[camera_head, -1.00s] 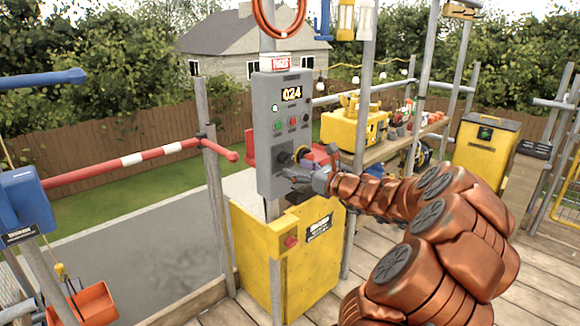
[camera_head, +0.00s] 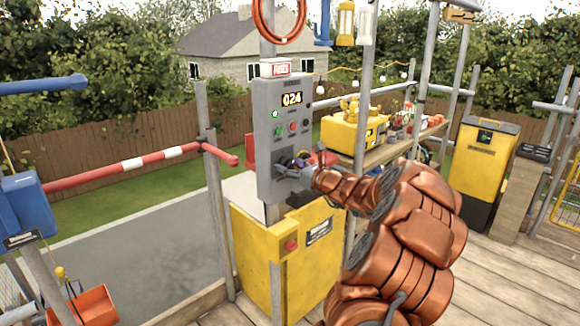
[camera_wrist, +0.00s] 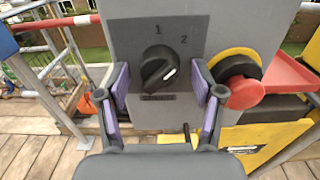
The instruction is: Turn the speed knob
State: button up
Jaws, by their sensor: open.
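The speed knob (camera_wrist: 158,70) is a black rotary knob with a white pointer mark, on a dark plate on the grey control box (camera_head: 264,130).
A red emergency button (camera_wrist: 245,92) with a yellow and black collar sits close to the right finger. A yellow cabinet (camera_head: 265,262) stands below the box. Scaffold poles (camera_head: 362,110) and a red-and-white barrier (camera_head: 130,162) stand nearby.

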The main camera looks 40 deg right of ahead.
jog(key=shift+c, duration=0.3)
jog(key=c, duration=1.1)
jog(key=shift+n+b, duration=0.4)
jog(key=shift+b, duration=0.1)
jog(key=n+b, duration=0.1)
jog(key=b, duration=0.1)
jog(key=n+b, duration=0.2)
jog(key=shift+f+n, duration=0.25)
jog(key=shift+n, duration=0.05)
jog(key=n+b, duration=0.3)
jog(key=shift+d+r+n+b, duration=0.1)
jog(key=shift+r+n+b, duration=0.1)
jog(key=shift+n+b, duration=0.5)
